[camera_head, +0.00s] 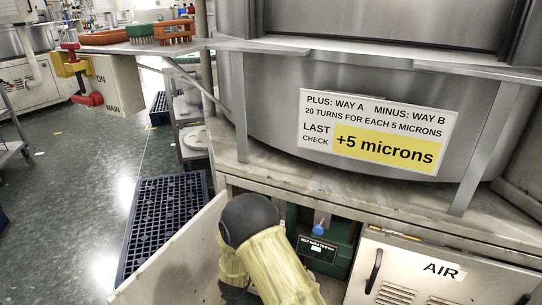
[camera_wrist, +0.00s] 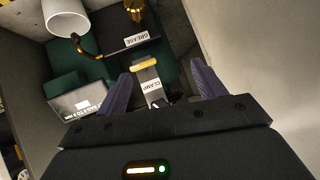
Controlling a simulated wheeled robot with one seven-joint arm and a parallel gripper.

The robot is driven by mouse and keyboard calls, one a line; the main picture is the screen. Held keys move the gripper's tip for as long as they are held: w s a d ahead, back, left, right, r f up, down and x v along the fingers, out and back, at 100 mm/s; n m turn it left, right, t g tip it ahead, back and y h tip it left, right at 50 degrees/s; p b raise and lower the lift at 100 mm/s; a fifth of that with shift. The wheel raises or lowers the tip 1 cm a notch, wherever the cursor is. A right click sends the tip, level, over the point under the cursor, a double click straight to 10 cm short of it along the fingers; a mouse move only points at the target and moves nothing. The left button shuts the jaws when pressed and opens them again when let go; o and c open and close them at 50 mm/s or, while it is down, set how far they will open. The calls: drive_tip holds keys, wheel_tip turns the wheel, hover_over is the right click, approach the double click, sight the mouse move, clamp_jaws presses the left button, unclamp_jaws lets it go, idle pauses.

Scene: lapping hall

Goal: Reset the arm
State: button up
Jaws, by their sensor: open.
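My gripper (camera_wrist: 160,68) is open in the wrist view, with its two purple fingers spread apart. A lever with a yellow end and a CLAMP label (camera_wrist: 149,82) shows between the fingers; I cannot tell whether they touch it. In the head view my arm (camera_head: 265,255), in a yellowish sleeve with a black joint, reaches down at the open cabinet under the steel machine. The gripper itself is hidden there. Inside the cabinet is a dark green unit (camera_head: 333,235) with a blue knob (camera_head: 318,230) and a small label.
The open cabinet door (camera_head: 175,258) stands left of my arm; a closed AIR door (camera_head: 425,272) is right. The wrist view shows a GREASE-labelled dark part (camera_wrist: 122,42), a white cylinder (camera_wrist: 68,16) and a brass part (camera_wrist: 135,10). A blue grid mat (camera_head: 160,215) lies on the floor.

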drive_tip(key=s+d+r+n+g+y+p, duration=0.15)
drive_tip(key=d+r, duration=0.35)
drive_tip(key=r, duration=0.5)
drive_tip(key=s+d+r+n+g+p, duration=0.1)
drive_tip(key=s+d+r+g+p, duration=0.2)
drive_tip(key=s+d+r, duration=0.75)
drive_tip(key=s+d+r+n+g+p, duration=0.2)
drive_tip(key=s+d+r+g+p, duration=0.2)
drive_tip(key=s+d+r, duration=0.7)
drive_tip(key=w+a+p+v, duration=0.2)
drive_tip(key=p+v, duration=1.4)
drive_tip(key=p, duration=0.2)
drive_tip(key=w+a+r+p+v, duration=0.1)
drive_tip(key=w+a+p+v, duration=0.1)
drive_tip(key=p+v, duration=1.5)
drive_tip(key=shift+a+p, duration=0.2)
drive_tip(key=shift+p, duration=0.65)
drive_tip(key=shift+w+r+m, duration=0.1)
drive_tip(key=shift+m, duration=0.15)
